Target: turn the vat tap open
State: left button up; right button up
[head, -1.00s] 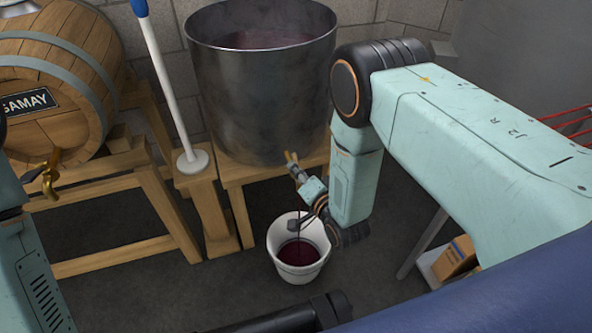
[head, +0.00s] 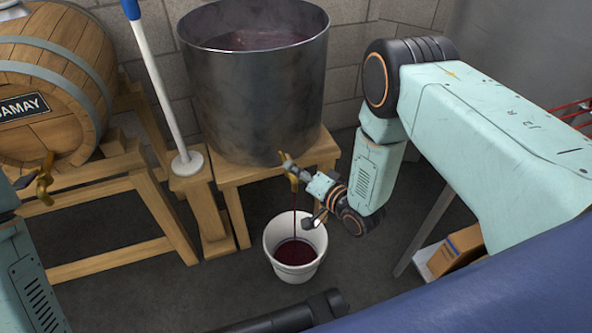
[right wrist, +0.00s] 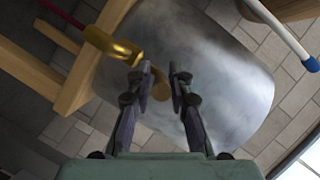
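The steel vat (head: 255,110) stands on a wooden stand with dark red wine inside. Its brass tap (head: 289,168) sticks out low at the front; it also shows in the right wrist view (right wrist: 112,44). A thin dark red stream (head: 295,215) falls from it into the white bucket (head: 272,250), which holds some wine. My right gripper (head: 306,179) is just right of the tap. In the right wrist view its fingers (right wrist: 161,78) are apart, with a rounded brass end of the tap showing between them. My left gripper (head: 24,182) is at the left edge, mostly cut off.
A wooden barrel (head: 50,90) with its own brass tap (head: 45,178) lies on a rack at the left. A white pole with a blue top (head: 153,75) stands between barrel and vat. A cardboard box (head: 455,248) sits at lower right, under my right arm.

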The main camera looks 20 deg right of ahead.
jog(key=shift+o, duration=1.1)
jog(key=v, duration=1.2)
